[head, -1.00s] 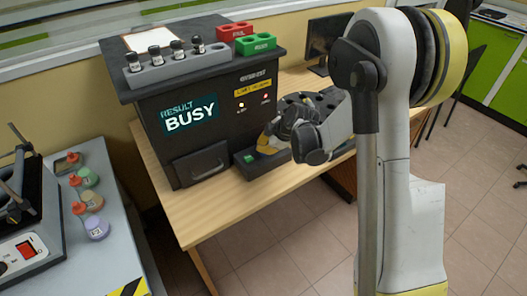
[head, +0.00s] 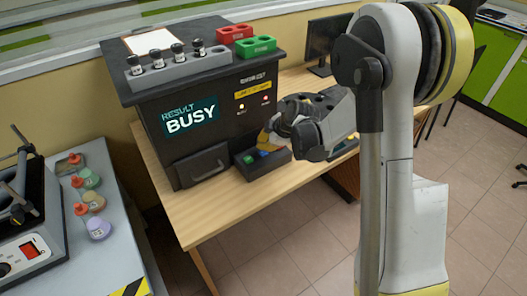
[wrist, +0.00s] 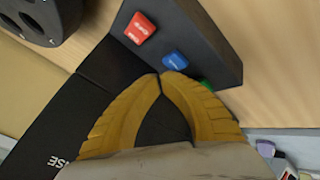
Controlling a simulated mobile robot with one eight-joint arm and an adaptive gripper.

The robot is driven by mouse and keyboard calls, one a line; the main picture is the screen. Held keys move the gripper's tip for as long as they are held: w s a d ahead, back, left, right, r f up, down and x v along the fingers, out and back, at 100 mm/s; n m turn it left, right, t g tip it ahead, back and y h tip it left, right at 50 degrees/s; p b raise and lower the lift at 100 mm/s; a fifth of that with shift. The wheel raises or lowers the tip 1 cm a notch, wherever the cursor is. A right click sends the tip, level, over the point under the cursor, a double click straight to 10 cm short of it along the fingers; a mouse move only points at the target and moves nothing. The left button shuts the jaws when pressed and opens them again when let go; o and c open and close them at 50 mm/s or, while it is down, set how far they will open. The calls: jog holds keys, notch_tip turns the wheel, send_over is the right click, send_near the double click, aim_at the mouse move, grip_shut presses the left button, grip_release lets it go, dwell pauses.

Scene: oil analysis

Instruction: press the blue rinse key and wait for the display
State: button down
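The blue rinse key (wrist: 175,61) sits between a red key (wrist: 140,28) and a green key (wrist: 206,85) on a dark key panel (wrist: 215,45) in the wrist view. The blue key also shows in the head view (head: 264,154). My gripper (wrist: 162,75) has its yellow fingertips together with nothing between them. In the wrist picture the tips lie just beside the blue key; contact cannot be told. In the head view my gripper (head: 263,140) is at the panel and hides the red key. The display (head: 190,117) reads "RESULT BUSY".
The black analyzer (head: 210,155) stands on a wooden table (head: 215,215) with a vial rack (head: 178,70), a red tray (head: 235,34) and a green tray (head: 256,46) on top. A grey bench (head: 110,255) with several small bottles is at left. The table front is clear.

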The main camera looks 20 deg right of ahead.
jog(key=shift+r+p, duration=1.65)
jog(key=shift+r, duration=0.85)
jog(key=shift+s+r, duration=0.1)
jog(key=shift+r, duration=0.05)
jog(key=s+r+m+h, duration=0.2)
jog(key=s+r+m, duration=0.5)
jog(key=s+r, duration=0.7)
jog(key=s+r+m+h, duration=0.1)
jog(key=s+m, duration=0.6)
jog(key=s, duration=0.9)
jog(key=shift+s+m+t, duration=0.3)
jog(key=shift+s, duration=0.05)
